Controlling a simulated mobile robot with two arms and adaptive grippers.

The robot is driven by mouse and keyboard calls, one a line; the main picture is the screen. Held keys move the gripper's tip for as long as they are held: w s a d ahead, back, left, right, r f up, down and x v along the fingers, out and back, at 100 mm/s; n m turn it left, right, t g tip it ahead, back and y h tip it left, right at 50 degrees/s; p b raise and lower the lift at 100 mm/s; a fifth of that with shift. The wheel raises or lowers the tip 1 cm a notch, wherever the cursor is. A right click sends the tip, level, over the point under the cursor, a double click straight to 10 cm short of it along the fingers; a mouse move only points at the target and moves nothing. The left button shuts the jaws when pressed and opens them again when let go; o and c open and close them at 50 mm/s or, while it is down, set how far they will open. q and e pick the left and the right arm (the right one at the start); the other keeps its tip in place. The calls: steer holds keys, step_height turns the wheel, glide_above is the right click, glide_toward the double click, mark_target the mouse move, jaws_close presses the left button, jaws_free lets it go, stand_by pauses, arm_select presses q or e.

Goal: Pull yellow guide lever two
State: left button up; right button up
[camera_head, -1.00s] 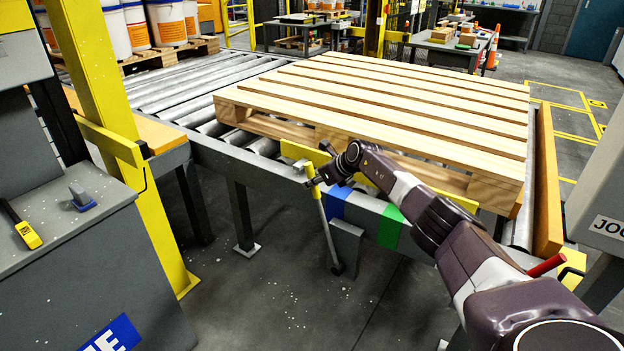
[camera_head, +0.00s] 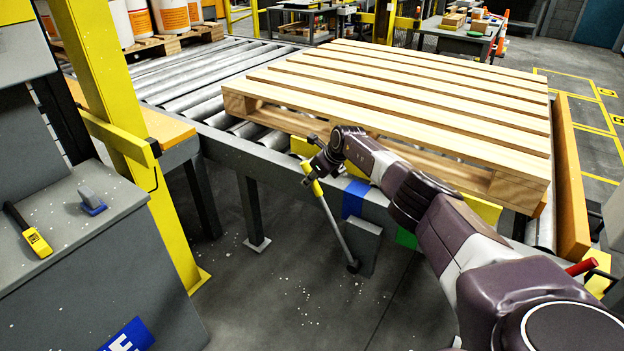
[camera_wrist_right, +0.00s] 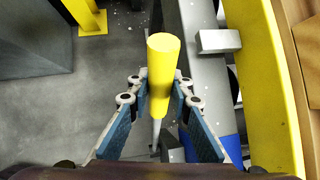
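A lever with a yellow handle (camera_head: 317,188) and a grey rod stands at the near side of the roller conveyor, tilted with its top to the left. I cannot read a number on it. My right gripper (camera_head: 312,168) is at the top of this lever. In the right wrist view, the yellow handle (camera_wrist_right: 160,75) stands between the blue pads of my right gripper (camera_wrist_right: 160,108), which close in on it from both sides. Its upper end sticks out past the fingers. My left gripper is not in view.
A wooden pallet (camera_head: 400,95) lies on the roller conveyor (camera_head: 190,90), just beyond my right arm. Blue (camera_head: 354,198) and green (camera_head: 406,238) marks are on the conveyor's side. A yellow post (camera_head: 125,130) and grey cabinet (camera_head: 90,260) stand left. Floor between is clear.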

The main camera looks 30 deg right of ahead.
steer(key=o, duration=0.4)
steer(key=shift+w+a+f, duration=0.15)
steer(key=shift+w+a, duration=0.05)
steer(key=shift+w, duration=0.15)
steer(key=shift+o, duration=0.2)
steer(key=shift+s+d, duration=0.1)
steer(key=shift+s, duration=0.05)
steer(key=shift+s+d+r, duration=0.15)
steer(key=shift+s+r, duration=0.1)
steer(key=shift+r, duration=0.2)
steer(key=v, duration=1.1)
